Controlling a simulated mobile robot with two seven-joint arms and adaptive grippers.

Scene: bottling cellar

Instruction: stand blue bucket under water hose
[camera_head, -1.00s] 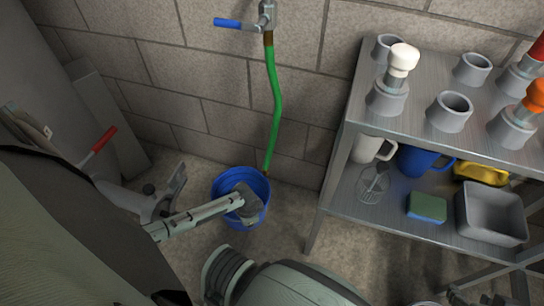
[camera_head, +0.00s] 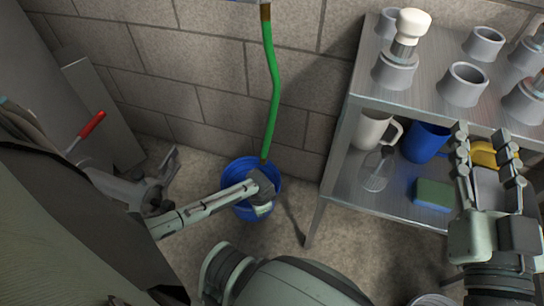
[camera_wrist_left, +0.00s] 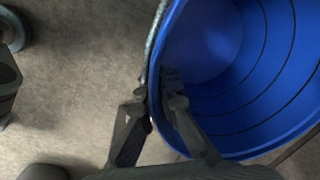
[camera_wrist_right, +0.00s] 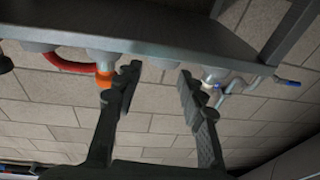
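The blue bucket (camera_head: 236,174) is low by the wall, its rim partly covered by my left gripper (camera_head: 264,190). The green hose (camera_head: 274,92) hangs down the wall. Its lower end overlaps the bucket's far inner side in the head view; its exact height is unclear. In the left wrist view the bucket (camera_wrist_left: 245,75) shows its open inside, and my left gripper (camera_wrist_left: 155,105) has one finger inside and one outside the rim, closed on it. Whether the bucket touches the floor is unclear. My right gripper (camera_wrist_right: 155,85) is open and empty, in front of the shelf in the head view (camera_head: 483,145).
A metal shelf unit (camera_head: 345,140) stands right of the bucket, holding a white mug (camera_head: 370,130), blue mug (camera_head: 422,143), whisk (camera_head: 377,170), sponge (camera_head: 433,194) and grey cups. A grey panel and red handle (camera_head: 92,124) are at left. Floor is bare between bucket and shelf.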

